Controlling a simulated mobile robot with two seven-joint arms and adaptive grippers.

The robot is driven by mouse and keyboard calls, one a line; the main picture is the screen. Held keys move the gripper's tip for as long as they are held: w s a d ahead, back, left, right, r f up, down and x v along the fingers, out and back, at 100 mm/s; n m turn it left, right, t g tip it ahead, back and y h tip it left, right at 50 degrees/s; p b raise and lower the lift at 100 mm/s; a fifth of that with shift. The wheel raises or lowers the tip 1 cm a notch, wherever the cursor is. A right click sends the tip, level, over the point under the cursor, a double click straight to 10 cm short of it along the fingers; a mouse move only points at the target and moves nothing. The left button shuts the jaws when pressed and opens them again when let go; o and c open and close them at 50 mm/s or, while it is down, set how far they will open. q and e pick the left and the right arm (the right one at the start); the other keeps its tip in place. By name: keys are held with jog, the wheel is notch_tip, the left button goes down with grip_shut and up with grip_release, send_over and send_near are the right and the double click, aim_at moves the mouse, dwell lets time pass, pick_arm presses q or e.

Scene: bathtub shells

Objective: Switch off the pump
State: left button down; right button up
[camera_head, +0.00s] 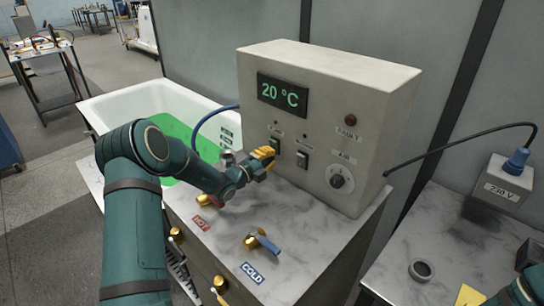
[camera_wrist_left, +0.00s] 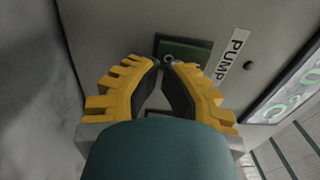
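The grey control box (camera_head: 310,80) stands on a marble-topped cabinet and shows a green 20 °C. The pump switch (camera_head: 275,146) is the left of two rocker switches on its front. In the left wrist view the switch (camera_wrist_left: 190,51) is a dark green rectangle beside the PUMP label (camera_wrist_left: 230,53). My left gripper (camera_head: 265,158), with yellow fingers, is just in front of the switch. Its fingertips (camera_wrist_left: 162,64) are together, with nothing visible between them, and partly cover the switch. I cannot tell whether they touch it. My right gripper is out of view.
A second switch (camera_head: 302,158) and a round knob (camera_head: 341,180) are to the right. A bathtub (camera_head: 160,100) with green liquid lies behind my arm. A 230 V socket box (camera_head: 502,185) is at right.

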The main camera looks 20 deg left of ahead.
pick_arm(q)
jog(key=v, duration=1.1)
